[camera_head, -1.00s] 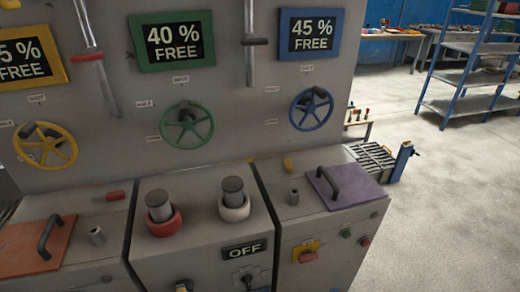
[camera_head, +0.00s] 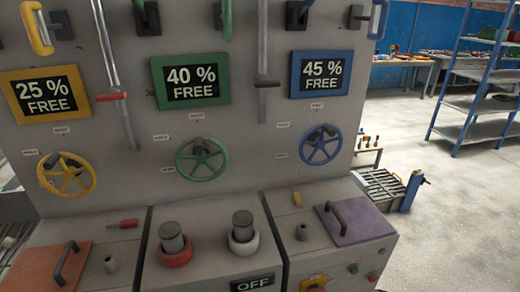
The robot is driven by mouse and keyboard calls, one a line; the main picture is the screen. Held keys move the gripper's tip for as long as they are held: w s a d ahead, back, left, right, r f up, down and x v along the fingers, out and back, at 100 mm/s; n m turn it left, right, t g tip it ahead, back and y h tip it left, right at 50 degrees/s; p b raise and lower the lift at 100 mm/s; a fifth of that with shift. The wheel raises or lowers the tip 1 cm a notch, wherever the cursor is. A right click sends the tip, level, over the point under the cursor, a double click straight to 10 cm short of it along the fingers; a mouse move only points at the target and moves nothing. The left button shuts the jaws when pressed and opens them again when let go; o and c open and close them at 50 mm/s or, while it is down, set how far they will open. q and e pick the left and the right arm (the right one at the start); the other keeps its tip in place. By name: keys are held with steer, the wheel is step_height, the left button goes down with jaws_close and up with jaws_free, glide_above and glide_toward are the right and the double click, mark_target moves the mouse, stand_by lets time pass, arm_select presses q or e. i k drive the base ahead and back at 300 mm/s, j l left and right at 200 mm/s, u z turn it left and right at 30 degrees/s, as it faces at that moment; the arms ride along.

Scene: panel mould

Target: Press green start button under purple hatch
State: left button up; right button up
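The purple hatch (camera_head: 357,222) lies flat and closed on top of the right-hand cabinet, with a dark bar handle (camera_head: 335,217) on its left part. On the cabinet front below it are a small green button (camera_head: 352,268) and a red button (camera_head: 373,276) to its right. A yellow plate (camera_head: 313,284) with a red switch is at the bottom edge, partly cut off. Neither of my grippers shows in the head view.
An orange hatch (camera_head: 45,268) with a handle is at lower left. Red and white collared posts stand on the middle cabinet beside the OFF sign (camera_head: 252,284). Handwheels line the panel. A rack (camera_head: 395,188) and blue shelf (camera_head: 475,95) stand right; grey floor (camera_head: 450,230) is open there.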

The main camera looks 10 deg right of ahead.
mark_target(353, 271)
steer(key=z, duration=1.3)
